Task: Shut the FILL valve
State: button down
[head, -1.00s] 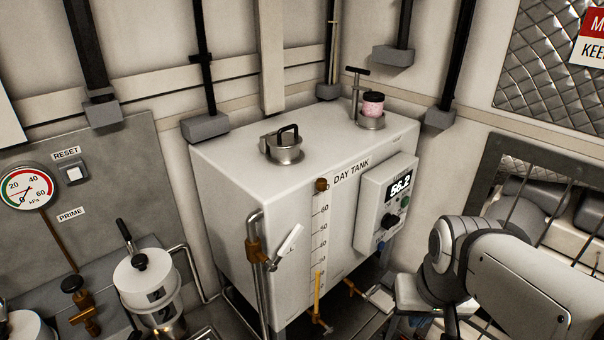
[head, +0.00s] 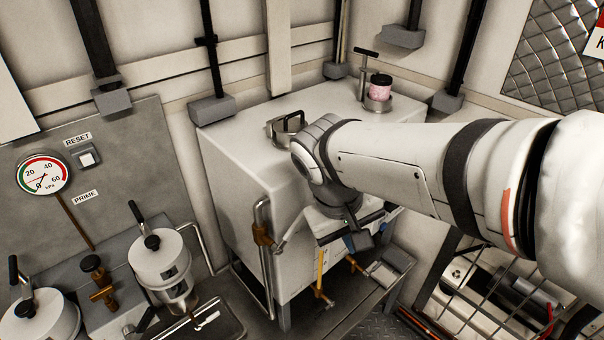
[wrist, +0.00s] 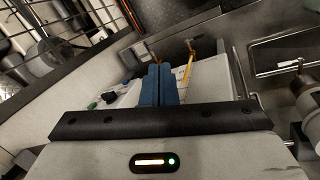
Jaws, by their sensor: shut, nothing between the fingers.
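The valve with the brass body (head: 262,236) sits on the bent steel pipe at the left front edge of the white day tank (head: 238,165). I take it for the FILL valve, but no FILL label is readable. Its pale lever (head: 292,229) slants up to the right, its upper end close to or behind my wrist in the picture. My gripper (head: 364,241) is in front of the tank, its blue fingers pointing down, to the right of the lever. In the wrist view the blue fingers (wrist: 157,86) are together and empty. I cannot tell whether anything touches the lever.
A yellow sight tube (head: 320,268) with brass fittings runs down the tank front. White canisters (head: 162,262) and a metal tray (head: 205,322) are at the left. A wire rack (head: 480,300) is at the right. My arm hides the tank's display panel.

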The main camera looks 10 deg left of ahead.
jog(key=a+r+n+t+h+p, duration=0.25)
jog(key=a+r, duration=0.35)
jog(key=a, duration=0.5)
jog(key=n+t+p, duration=0.2)
send_near(295, 224)
jog(key=p+x, duration=0.1)
jog(key=x, duration=0.6)
jog(key=shift+p, duration=0.3)
